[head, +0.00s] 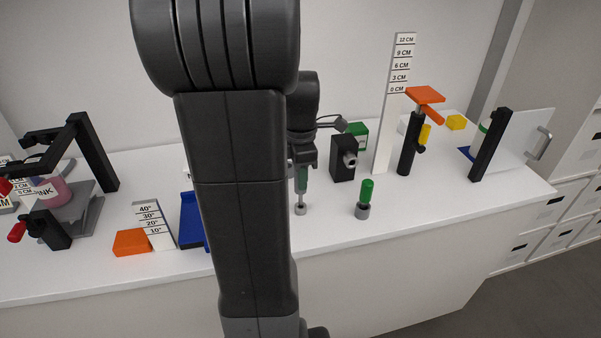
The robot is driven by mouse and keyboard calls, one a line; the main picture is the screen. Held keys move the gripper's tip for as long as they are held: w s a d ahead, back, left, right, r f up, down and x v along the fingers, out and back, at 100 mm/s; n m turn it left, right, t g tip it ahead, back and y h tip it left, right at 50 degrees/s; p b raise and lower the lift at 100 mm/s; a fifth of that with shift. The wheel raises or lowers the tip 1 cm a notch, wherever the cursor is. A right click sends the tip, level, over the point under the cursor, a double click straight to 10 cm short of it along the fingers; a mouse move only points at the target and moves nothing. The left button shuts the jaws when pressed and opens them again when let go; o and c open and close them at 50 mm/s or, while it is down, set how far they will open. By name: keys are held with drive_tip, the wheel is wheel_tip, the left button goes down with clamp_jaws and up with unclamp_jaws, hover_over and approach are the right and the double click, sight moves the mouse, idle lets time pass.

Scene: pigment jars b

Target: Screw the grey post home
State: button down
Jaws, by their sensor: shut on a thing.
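My gripper (303,167) points down in the head view, just right of my large arm link. It is shut on the upper part of the grey post (302,181), which looks grey-green there and stands upright. A thin shaft runs down below it to a small round grey socket (300,210) on the white counter. Whether the post's lower end is inside the socket or only touching it is too small to tell. My arm hides the area to the left.
A green post (367,189) stands in another grey socket (362,212) to the right. Behind are a black block with a grey knob (343,159), a white height scale (394,105) and a black stand (408,145). A blue tray (192,221) is left of my arm. The front right counter is clear.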

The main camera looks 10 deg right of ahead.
drive_tip(key=shift+f+b, duration=0.5)
drive_tip(key=shift+f, duration=0.3)
idle(0.4)
drive_tip(key=c, duration=1.4)
unclamp_jaws()
